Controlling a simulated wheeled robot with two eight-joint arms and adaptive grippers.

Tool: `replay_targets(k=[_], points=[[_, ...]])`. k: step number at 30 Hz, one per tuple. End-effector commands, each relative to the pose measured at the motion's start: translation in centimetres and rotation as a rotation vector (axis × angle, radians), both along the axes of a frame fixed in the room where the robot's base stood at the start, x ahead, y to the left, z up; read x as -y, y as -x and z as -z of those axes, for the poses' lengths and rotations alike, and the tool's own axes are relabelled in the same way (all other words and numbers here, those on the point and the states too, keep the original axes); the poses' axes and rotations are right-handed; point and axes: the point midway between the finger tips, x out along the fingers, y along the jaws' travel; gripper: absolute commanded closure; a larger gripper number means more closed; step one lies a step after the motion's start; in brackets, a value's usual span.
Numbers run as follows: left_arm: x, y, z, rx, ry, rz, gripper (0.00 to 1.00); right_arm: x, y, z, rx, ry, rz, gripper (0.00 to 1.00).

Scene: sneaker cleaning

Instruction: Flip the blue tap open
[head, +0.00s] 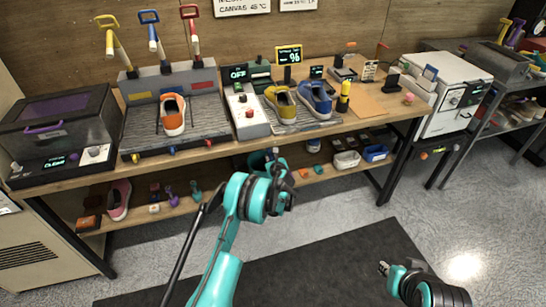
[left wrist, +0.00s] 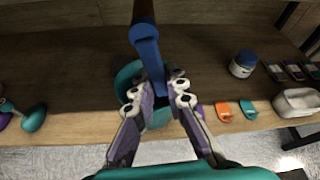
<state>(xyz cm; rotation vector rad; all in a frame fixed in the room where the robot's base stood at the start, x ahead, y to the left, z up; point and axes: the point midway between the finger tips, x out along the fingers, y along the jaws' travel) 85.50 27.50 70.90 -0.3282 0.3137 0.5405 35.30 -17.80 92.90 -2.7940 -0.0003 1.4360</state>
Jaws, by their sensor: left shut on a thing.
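A long blue lever-like piece (left wrist: 147,50), wide and rounded at its far end, runs down between the fingers of my left gripper (left wrist: 168,90) in the left wrist view. The fingers are closed in on its near end. I take it to be the blue tap's lever; its mount is not clear. In the head view my left gripper (head: 275,160) is in front of the lower shelf, below the bench edge. The blue piece is not clearly seen there. My right gripper (head: 384,268) is low at the lower right, away from the bench; its finger gap is too small to judge.
Floor ahead is clear.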

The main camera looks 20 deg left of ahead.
Motion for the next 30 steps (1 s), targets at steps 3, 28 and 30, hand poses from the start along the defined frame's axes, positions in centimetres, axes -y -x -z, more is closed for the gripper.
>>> replay_targets(k=[3,28,30], points=[[-0.26,0.05,-0.01,-0.018,-0.031,0.000,1.00,0.00,0.00,0.00,0.000,0.000,0.000,0.74],[-0.38,0.17,0.02,-0.034,-0.054,0.000,0.78,0.00,0.00,0.00,0.000,0.000,0.000,0.74],[-0.33,0.20,0.01,-0.034,-0.054,0.000,0.78,0.00,0.00,0.00,0.000,0.000,0.000,0.74]])
